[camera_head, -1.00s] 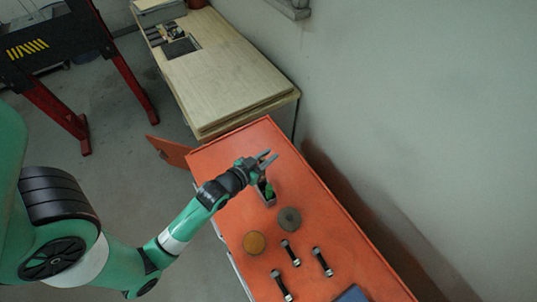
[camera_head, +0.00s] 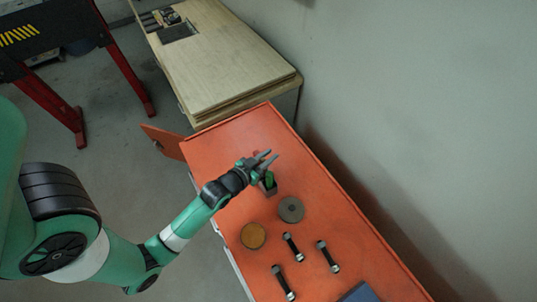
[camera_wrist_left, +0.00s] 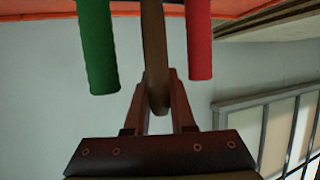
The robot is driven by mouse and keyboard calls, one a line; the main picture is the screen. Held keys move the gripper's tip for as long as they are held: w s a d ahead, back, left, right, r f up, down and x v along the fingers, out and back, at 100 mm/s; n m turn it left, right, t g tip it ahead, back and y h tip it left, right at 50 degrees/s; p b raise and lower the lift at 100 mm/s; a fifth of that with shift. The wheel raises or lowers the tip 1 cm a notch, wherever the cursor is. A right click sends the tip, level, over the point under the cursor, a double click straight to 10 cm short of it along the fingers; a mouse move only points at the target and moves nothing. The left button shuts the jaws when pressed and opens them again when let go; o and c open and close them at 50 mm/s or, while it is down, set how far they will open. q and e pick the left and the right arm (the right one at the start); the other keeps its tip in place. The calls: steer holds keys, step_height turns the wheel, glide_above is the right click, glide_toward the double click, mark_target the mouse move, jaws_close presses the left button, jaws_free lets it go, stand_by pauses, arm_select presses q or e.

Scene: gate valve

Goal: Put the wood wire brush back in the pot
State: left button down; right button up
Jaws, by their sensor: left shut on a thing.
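The pot (camera_head: 271,190) is a small grey holder on the orange cabinet top, partly hidden by my left gripper. A green item (camera_head: 268,179) shows at its mouth. My left gripper (camera_head: 267,161) is over the pot in the head view. In the left wrist view, my left gripper (camera_wrist_left: 158,108) is shut on the brown wooden handle of the wood wire brush (camera_wrist_left: 154,45). A green handle (camera_wrist_left: 98,45) and a red handle (camera_wrist_left: 199,40) flank it, apart from the fingers. The brush's far end is out of that view. My right gripper is not in view.
On the orange cabinet top (camera_head: 330,212) are a grey disc (camera_head: 290,209), an orange-brown round piece (camera_head: 253,236) and several dark bolts (camera_head: 328,257). A blue item (camera_head: 360,293) is at the bottom edge. A wooden-topped bench (camera_head: 225,68) stands behind, and a wall runs along the right.

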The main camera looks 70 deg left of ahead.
arm_select(q)
steer(key=shift+f, duration=0.3)
steer(key=c, duration=0.7)
jaws_free()
steer(key=shift+s, duration=0.1)
steer(key=v, duration=1.1)
steer(key=shift+s+d, duration=0.1)
steer(key=shift+s, duration=0.15)
